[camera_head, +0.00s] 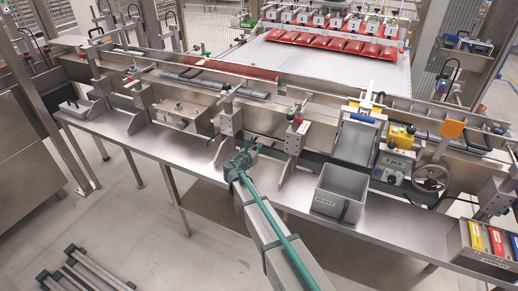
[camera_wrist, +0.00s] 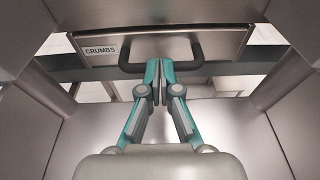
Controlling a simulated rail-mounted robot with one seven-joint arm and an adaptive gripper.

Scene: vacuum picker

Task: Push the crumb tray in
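The crumb tray (camera_wrist: 225,46) shows at the top of the wrist view as a metal front panel with a "CRUMBS" label and a dark bar handle (camera_wrist: 128,60). My gripper (camera_wrist: 160,72) points at the middle of this front, with its teal fingertips together and overlapping the handle in the picture. I cannot tell whether they touch it. How far the tray stands out is unclear. In the head view my gripper (camera_head: 241,160) is low at the front of the long metal machine. I cannot make out the tray there.
Metal brackets of the machine (camera_head: 290,150) stand close on both sides of my gripper. A grey bin (camera_head: 340,192) sits on the bench (camera_head: 130,142) to the right. Red packs (camera_head: 330,42) lie on a white belt behind. Dark bars (camera_head: 88,270) lie on the floor.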

